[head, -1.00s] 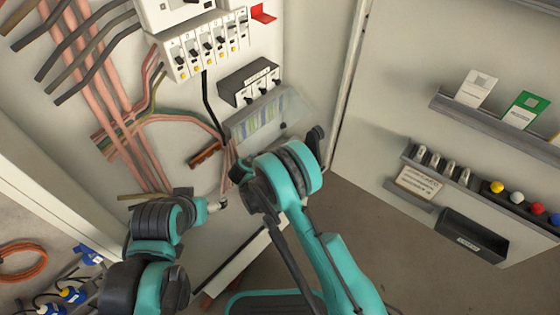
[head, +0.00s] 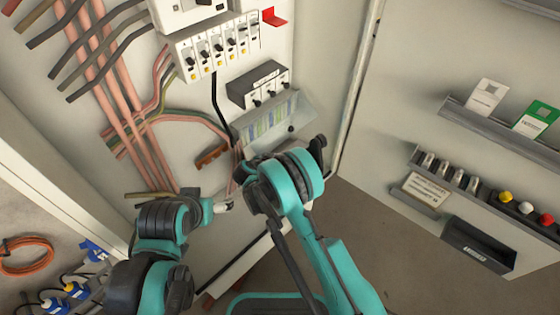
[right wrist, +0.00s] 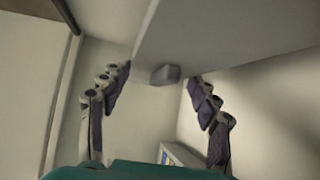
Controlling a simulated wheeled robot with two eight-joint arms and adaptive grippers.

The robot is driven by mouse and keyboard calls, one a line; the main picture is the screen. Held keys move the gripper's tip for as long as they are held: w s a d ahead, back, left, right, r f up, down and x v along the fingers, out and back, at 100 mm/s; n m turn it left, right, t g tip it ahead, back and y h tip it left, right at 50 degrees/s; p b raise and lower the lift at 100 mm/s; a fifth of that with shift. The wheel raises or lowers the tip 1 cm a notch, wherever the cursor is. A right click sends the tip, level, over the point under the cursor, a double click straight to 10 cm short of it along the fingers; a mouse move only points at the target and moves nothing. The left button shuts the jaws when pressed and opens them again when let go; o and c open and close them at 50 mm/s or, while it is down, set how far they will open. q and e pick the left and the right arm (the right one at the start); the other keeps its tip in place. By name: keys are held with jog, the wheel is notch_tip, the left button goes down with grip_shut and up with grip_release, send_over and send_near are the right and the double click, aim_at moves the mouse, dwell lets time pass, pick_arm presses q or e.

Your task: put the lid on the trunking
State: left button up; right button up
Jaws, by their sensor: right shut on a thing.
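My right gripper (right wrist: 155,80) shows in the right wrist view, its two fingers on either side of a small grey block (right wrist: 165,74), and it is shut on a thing. The block may be an end of the lid; I cannot tell. In the head view my right arm hides that gripper. A pale grey tray-like piece with striped green and blue blocks (head: 268,122) sits on the cabinet's back panel, just beyond my right arm; I cannot tell whether it is the trunking. My left gripper (head: 222,207) is near the panel's lower part, too small to read.
Breakers (head: 218,45) and a dark switch box (head: 258,85) are on the panel. Pink cables (head: 125,100) run down its left. The open door at right carries shelves and a black bin (head: 478,245).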

jog(key=shift+f, duration=0.6)
dwell(0.4)
jog(key=o, duration=1.4)
jog(key=v, duration=0.7)
jog(key=shift+s+a+r, duration=0.1)
jog(key=shift+s+r, duration=0.05)
jog(key=shift+s, duration=0.05)
